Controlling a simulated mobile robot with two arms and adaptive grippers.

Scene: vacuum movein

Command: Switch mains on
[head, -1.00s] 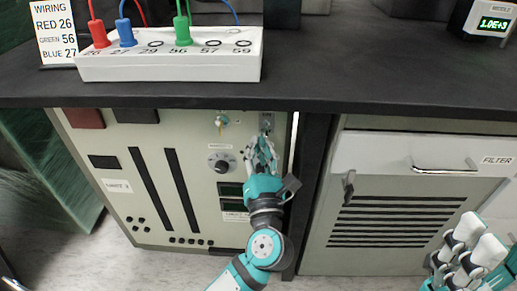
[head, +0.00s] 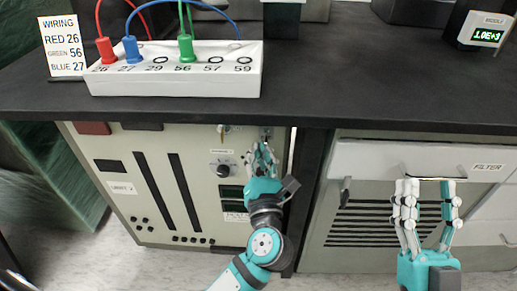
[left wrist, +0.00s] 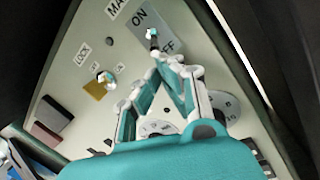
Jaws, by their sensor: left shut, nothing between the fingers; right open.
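The mains switch is a small lever (left wrist: 153,38) on a grey plate (left wrist: 140,20) marked ON and OFF, in the left wrist view. In the head view its plate (head: 265,132) shows small at the top right of the cream cabinet (head: 150,215), under the tabletop edge. My left gripper (head: 264,148) is shut and empty, its fingertips (left wrist: 160,66) just below the lever on the OFF side. I cannot tell whether they touch it. The lever's exact position is unclear. My right gripper (head: 428,185) is open and empty before the filter cabinet (head: 330,235).
A lock with a key (left wrist: 104,77) is left of the switch. A round knob (head: 224,170) sits below it. The black tabletop (head: 330,85) overhangs the panel and carries a white socket box (head: 180,82) with cables. The filter drawer has a bar handle (head: 408,178).

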